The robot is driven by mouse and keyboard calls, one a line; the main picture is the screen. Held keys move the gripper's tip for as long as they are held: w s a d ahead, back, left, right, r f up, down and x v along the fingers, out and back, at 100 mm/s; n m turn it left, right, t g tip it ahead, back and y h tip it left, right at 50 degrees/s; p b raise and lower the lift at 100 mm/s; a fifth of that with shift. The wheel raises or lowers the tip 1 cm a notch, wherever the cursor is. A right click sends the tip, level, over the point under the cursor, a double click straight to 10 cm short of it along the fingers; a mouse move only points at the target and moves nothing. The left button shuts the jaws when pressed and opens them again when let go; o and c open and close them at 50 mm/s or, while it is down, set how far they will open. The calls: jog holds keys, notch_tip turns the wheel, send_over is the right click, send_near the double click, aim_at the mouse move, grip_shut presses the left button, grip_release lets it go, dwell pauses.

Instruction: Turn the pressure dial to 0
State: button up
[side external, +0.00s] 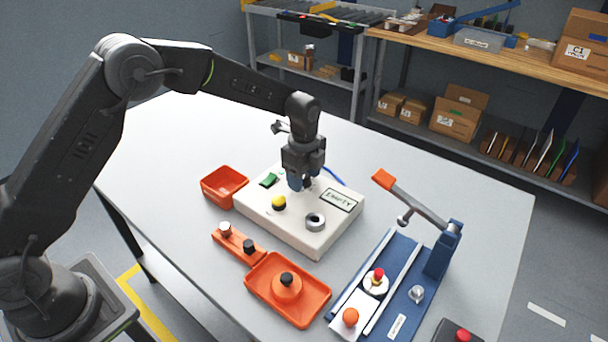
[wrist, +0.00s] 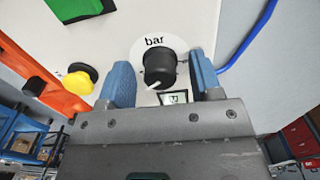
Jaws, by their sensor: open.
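The pressure dial (wrist: 159,68) is a round black knob with a white pointer line, on a white disc marked "bar" in the wrist view. The line points to the lower left of that picture. A small display (wrist: 174,98) beside it is partly hidden by my gripper; its reading is unclear. My gripper (wrist: 160,62) is open, with one blue finger on each side of the dial; I cannot tell whether they touch it. In the side view my gripper (side external: 296,187) points down over the white control box (side external: 290,232) and hides the dial.
The box also carries a green switch (side external: 269,180), a yellow button (side external: 279,203), a metal ring (side external: 315,222) and an "EMPTY" screen (side external: 339,200). An orange bin (side external: 223,184), orange tray (side external: 311,314) and blue lever fixture (side external: 440,255) stand around it. The table's far left is clear.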

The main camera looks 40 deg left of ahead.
notch_tip(320, 180, up, 14)
dwell(0.5)
jog(key=s+a+r+n+t, duration=0.2)
jog(key=s+r+n, duration=0.3)
jog(key=s, duration=0.3)
jog(key=s+a+r+n+t, duration=0.1)
jog(key=s+a+r+n, duration=0.1)
jog(key=s+r+n, duration=0.45)
jog(key=s+a+f+n+t, duration=0.1)
jog(key=s+f+n, duration=0.1)
jog(key=s, duration=0.6)
jog(key=s+a+f+n+t, duration=0.1)
jog(key=s+f+n, duration=0.2)
jog(key=s, duration=0.6)
jog(key=shift+f+n+t, duration=0.25)
jog(key=shift+n+t, duration=0.05)
jog(key=shift+n, duration=0.55)
